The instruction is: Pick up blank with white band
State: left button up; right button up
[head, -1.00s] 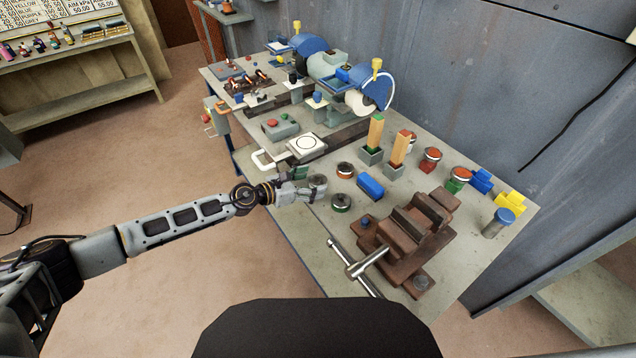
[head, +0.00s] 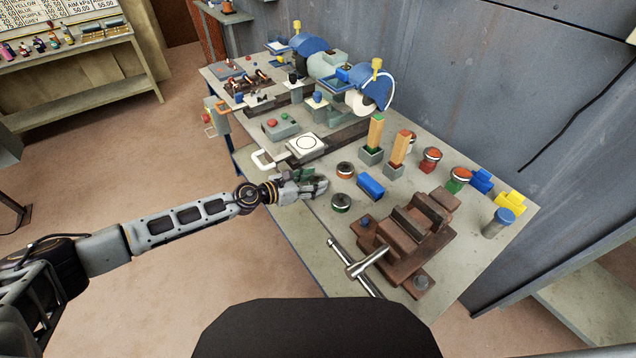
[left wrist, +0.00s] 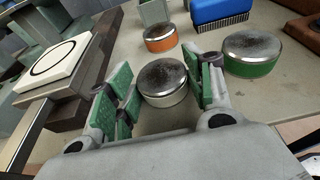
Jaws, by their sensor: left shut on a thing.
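The blank with the white band (left wrist: 163,84) is a short round piece with a dark metal top, seen between the green-padded fingers of my left gripper in the left wrist view. My left gripper (head: 314,186) is shut on it near the bench's front left edge; the fingers largely hide the blank in the head view. I cannot tell whether it is clear of the bench top. My right gripper is not in view.
A blank with an orange band (head: 345,170) and one with a green band (head: 340,202) stand close by. A blue brush (head: 370,187) lies beyond them. A brown vise (head: 405,240) stands to the right, and a white plate with a black ring (head: 306,145) behind.

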aim_at(313, 182)
pick_arm(q)
jog(key=c, duration=0.4)
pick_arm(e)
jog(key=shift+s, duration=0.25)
pick_arm(q)
jog(key=shift+r, duration=0.15)
jog(key=shift+r+p, duration=0.4)
jog(key=shift+r, duration=0.2)
jog(key=shift+r+p, duration=0.45)
jog(key=shift+r, duration=0.3)
notch_tip(313, 182, up, 5)
jog(key=p, duration=0.2)
jog(key=shift+f+p, duration=0.15)
jog(key=shift+p, duration=0.15)
jog(key=shift+r+p, duration=0.35)
jog(key=shift+r, duration=0.85)
jog(key=shift+c, duration=0.2)
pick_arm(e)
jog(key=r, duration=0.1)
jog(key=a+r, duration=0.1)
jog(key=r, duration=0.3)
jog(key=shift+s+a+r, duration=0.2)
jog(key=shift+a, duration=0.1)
